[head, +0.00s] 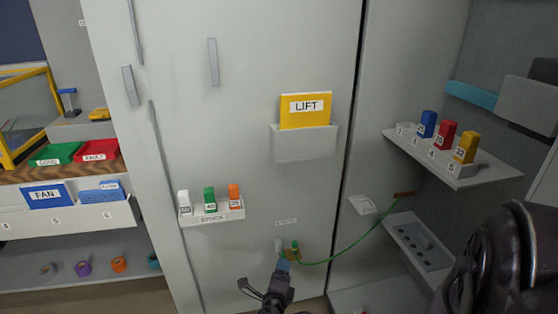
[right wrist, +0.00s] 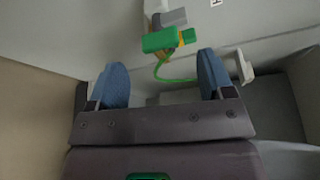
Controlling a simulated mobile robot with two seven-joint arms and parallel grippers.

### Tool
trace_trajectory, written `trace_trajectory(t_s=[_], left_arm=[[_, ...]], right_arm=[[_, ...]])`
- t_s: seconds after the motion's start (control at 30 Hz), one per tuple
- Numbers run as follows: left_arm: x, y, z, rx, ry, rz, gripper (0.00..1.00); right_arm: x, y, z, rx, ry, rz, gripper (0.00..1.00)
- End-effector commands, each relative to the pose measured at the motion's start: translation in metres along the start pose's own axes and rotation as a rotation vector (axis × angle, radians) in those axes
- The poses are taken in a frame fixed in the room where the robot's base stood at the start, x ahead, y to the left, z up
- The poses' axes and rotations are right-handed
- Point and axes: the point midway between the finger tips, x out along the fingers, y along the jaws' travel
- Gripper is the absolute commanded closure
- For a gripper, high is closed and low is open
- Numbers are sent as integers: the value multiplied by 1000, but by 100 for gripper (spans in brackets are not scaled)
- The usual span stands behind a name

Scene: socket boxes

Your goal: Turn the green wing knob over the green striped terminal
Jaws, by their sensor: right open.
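The green wing knob (right wrist: 159,41) shows in the right wrist view as a wide green bar, just beyond the fingertips. A smaller green piece with a yellow stripe, which looks like the striped terminal (right wrist: 187,37), sits against its right end. In the head view the green and yellow terminal (head: 295,247) is small, low on the cabinet front. My right gripper (head: 283,265) is just below it, and the knob cannot be told apart there. In the right wrist view my right gripper (right wrist: 163,75) is open, its two blue fingertips apart with nothing between them. My left gripper is not in view.
A grey block (right wrist: 173,17) is beside the knob. Above are a stock shelf (head: 212,218) and a LIFT card holder (head: 304,145). Another shelf (head: 454,169) juts out at right.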

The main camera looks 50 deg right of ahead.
Motion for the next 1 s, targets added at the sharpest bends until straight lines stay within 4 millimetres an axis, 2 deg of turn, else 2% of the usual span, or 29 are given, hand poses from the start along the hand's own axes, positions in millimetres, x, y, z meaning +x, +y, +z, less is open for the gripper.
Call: trace_trajectory(t_s=[0.1, 0.3, 0.7, 1.0], left_arm=[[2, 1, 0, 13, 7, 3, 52], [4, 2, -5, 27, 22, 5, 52], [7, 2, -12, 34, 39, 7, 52], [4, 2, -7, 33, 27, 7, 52]], right_arm=[[18, 4, -3, -6, 2, 2, 26], [37, 2, -1, -3, 1, 1, 26], [43, 0, 0, 1, 0, 1, 26], [42, 0, 0, 1, 0, 1, 72]])
